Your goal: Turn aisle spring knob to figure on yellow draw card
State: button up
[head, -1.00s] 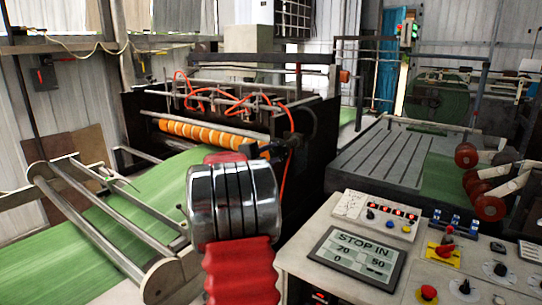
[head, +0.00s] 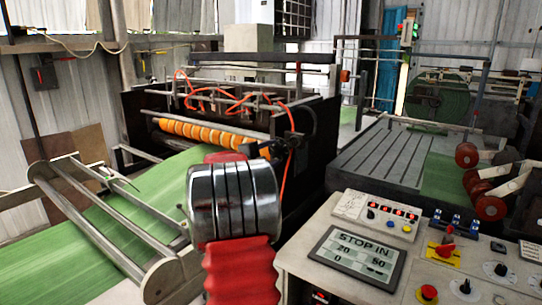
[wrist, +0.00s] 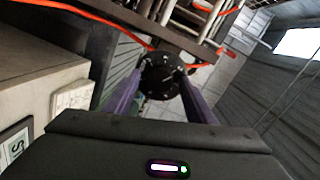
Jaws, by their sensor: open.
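In the wrist view a dark round knob (wrist: 160,64) with small pale marks on its face sits on the machine's side, ahead of my gripper. My gripper (wrist: 161,80) is open, its two purple fingers reaching forward to the left and right of the knob. I cannot tell whether the fingers touch it, and the figures on it are too small to read. In the head view my red and chrome arm fills the lower middle, and I cannot make out the knob there. I cannot identify a yellow draw card; a yellow plate (head: 437,252) lies on the console.
The machine (head: 318,135) has orange rollers and red hoses. A red hose (wrist: 100,20) crosses above my fingers. Green web (head: 165,185) runs at left.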

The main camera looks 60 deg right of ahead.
jog(key=shift+a, duration=0.15)
jog(key=w+a, duration=0.1)
jog(key=a, duration=1.2)
jog(key=shift+w+a+r, duration=0.2)
jog(key=shift+a+r, duration=0.05)
jog(key=shift+r, duration=0.15)
